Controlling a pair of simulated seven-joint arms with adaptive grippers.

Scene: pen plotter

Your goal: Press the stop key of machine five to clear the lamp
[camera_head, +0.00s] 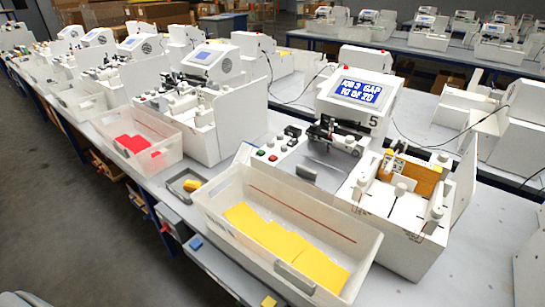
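Machine five (350,110) stands right of the middle, with a 5 on its front. Its tilted blue screen (358,91) reads "JOB 3 GAP 10 OF 20". On the grey panel left of its head sit a green key (261,153) and a red key (272,158), side by side. Dark switches (293,131) sit behind them. Any lettering on the keys is too small to read, and I cannot make out which part is the lamp or whether it is lit. Neither of my grippers is in view, and nothing touches the keys.
A clear bin (225,205) with yellow sheets stands in front of machine five. A bin with red sheets (135,142) and a small grey tray (185,185) are to its left. White side panels flank the machine. More machines line the benches.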

